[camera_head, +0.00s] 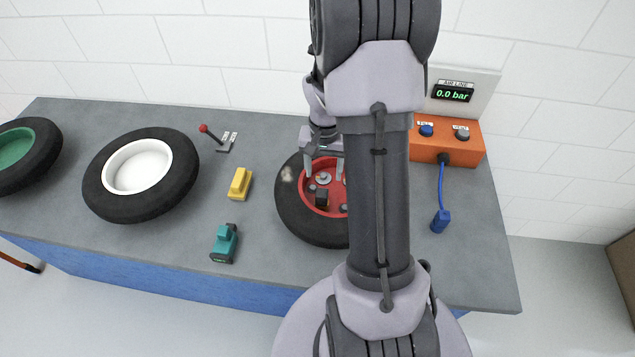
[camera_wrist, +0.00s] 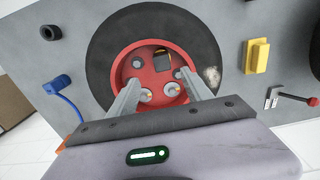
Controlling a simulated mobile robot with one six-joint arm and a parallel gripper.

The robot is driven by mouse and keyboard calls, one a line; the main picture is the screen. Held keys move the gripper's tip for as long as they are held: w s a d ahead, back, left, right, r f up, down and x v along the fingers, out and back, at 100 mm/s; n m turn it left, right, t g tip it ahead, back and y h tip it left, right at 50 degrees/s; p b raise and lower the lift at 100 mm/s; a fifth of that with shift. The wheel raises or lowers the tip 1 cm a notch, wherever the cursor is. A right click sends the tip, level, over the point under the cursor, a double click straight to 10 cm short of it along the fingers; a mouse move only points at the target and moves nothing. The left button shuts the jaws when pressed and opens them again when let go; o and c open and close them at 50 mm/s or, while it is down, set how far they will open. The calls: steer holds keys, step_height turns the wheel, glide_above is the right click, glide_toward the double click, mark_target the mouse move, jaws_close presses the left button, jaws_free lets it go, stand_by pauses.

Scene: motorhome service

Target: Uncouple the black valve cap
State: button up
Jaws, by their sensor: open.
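The red-rimmed wheel (camera_head: 297,215) lies flat on the bench, partly hidden behind my arm; it fills the upper middle of the wrist view (camera_wrist: 110,45). A small dark block with a brownish face (camera_head: 322,198) stands on its red hub, and it also shows in the wrist view (camera_wrist: 161,60). I cannot tell for certain whether this is the black valve cap. My gripper (camera_head: 324,177) is open over the hub with nothing between its fingers. In the wrist view the fingers (camera_wrist: 160,80) reach over the hub on either side, the dark block beyond and between their tips.
Several grey nuts sit around the hub. A black ring-like piece (camera_wrist: 50,32) lies on the bench. A yellow block (camera_head: 240,184) and teal tool (camera_head: 224,243) lie left of the wheel.

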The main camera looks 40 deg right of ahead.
mark_target(322, 193)
step_height(322, 193, down, 11)
steer(key=shift+w+a+f+b, duration=0.1)
steer(key=shift+w+b, duration=0.05)
steer(key=shift+b, duration=0.85)
jaws_close()
steer(key=shift+r, duration=0.3)
stand_by(0.8)
steer(key=shift+r+p, duration=0.35)
steer(key=shift+r, duration=0.1)
